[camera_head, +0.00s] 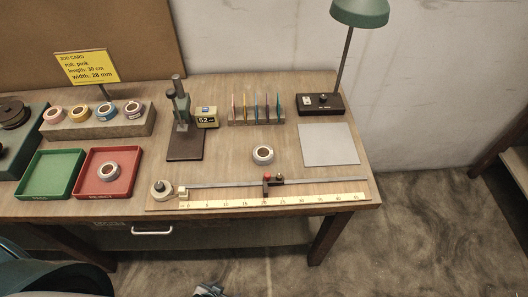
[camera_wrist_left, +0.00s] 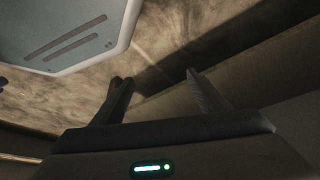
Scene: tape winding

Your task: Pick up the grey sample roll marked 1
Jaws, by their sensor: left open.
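A pale grey roll (camera_head: 263,155) lies flat on the table in the head view, between the dark stand and the grey mat. A similar pale roll (camera_head: 109,171) lies in the red tray (camera_head: 84,184). I cannot read a number on either roll. My left gripper (camera_wrist_left: 161,86) shows in the left wrist view with its two dark fingers apart and nothing between them. It is away from the rolls, with the floor and what looks like furniture behind it. My right gripper is not in view.
A rack (camera_head: 80,128) holds several coloured rolls, beside a green tray (camera_head: 50,174). A ruler (camera_head: 285,199) and metal rail run along the front edge.

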